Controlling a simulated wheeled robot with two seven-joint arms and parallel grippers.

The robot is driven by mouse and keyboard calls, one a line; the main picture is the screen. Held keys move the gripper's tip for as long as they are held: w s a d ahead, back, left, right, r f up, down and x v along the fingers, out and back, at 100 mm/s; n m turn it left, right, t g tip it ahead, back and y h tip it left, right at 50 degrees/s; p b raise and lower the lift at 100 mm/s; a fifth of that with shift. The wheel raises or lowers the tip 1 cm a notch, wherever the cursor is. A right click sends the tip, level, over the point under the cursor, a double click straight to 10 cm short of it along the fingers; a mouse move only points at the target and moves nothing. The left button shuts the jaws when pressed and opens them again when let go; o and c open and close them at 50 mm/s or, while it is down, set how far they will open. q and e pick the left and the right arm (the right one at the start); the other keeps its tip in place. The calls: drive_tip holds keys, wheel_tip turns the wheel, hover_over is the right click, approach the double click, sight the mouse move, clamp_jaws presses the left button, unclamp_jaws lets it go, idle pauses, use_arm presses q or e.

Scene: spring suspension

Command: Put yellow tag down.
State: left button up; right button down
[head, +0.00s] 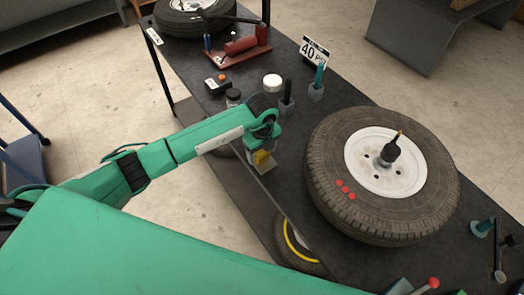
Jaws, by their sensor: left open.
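My right gripper is not in view.
A large tyre with a white rim (425,185) fills the table's right part. A white-lidded jar (272,83), small holders (316,92), a "40 psi" card (314,52) and a red tool (240,45) stand farther back. A yellow-ringed wheel (291,235) sits below.

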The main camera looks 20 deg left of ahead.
sight(262, 150)
use_arm(q)
wheel_tip(262, 150, up, 12)
drive_tip(key=b, duration=0.3)
drive_tip(key=shift+r+b, duration=0.15)
drive_tip(key=shift+b, duration=0.25)
